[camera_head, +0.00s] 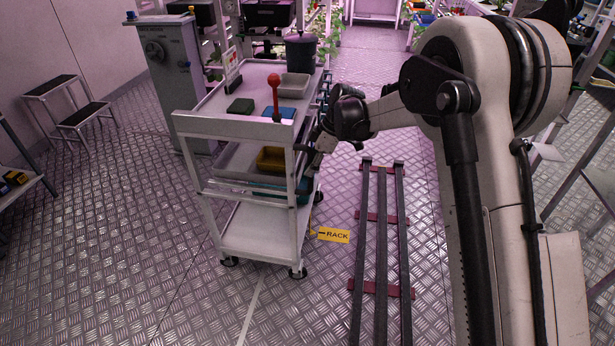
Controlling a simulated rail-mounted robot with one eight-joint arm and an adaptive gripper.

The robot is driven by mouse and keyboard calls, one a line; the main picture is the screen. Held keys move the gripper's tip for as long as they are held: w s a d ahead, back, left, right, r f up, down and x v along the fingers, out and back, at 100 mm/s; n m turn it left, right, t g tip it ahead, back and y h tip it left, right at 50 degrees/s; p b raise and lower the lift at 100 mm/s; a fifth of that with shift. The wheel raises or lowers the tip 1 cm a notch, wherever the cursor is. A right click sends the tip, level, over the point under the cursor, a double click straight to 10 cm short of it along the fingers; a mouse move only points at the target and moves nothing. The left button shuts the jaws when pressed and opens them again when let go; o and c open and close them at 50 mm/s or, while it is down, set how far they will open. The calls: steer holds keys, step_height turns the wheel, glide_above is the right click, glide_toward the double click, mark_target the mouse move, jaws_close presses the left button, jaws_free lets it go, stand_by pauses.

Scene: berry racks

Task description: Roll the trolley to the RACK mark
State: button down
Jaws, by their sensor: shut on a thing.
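The white trolley (262,248) stands on caster wheels at the centre left, with trays and small items on its shelves. My gripper (308,160) is at the trolley's right side, shut on part of its frame or handle; the exact grip is small and partly hidden by my wrist. The yellow RACK mark (334,235) lies on the floor just right of the trolley's lower shelf. A thin yellow line by the mark runs close to the trolley's right wheels. The trolley's far wheels are partly hidden.
Dark floor rails (381,230) with red cross ties run right of the mark. A grey cabinet (172,80) stands behind the trolley's left side. A step stool (70,108) is at the far left. The floor in front and left is clear.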

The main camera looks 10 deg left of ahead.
steer(key=shift+w, duration=1.6)
steer(key=c, duration=1.6)
jaws_free()
steer(key=shift+c, duration=0.2)
steer(key=v, duration=1.2)
steer(key=shift+r, duration=0.1)
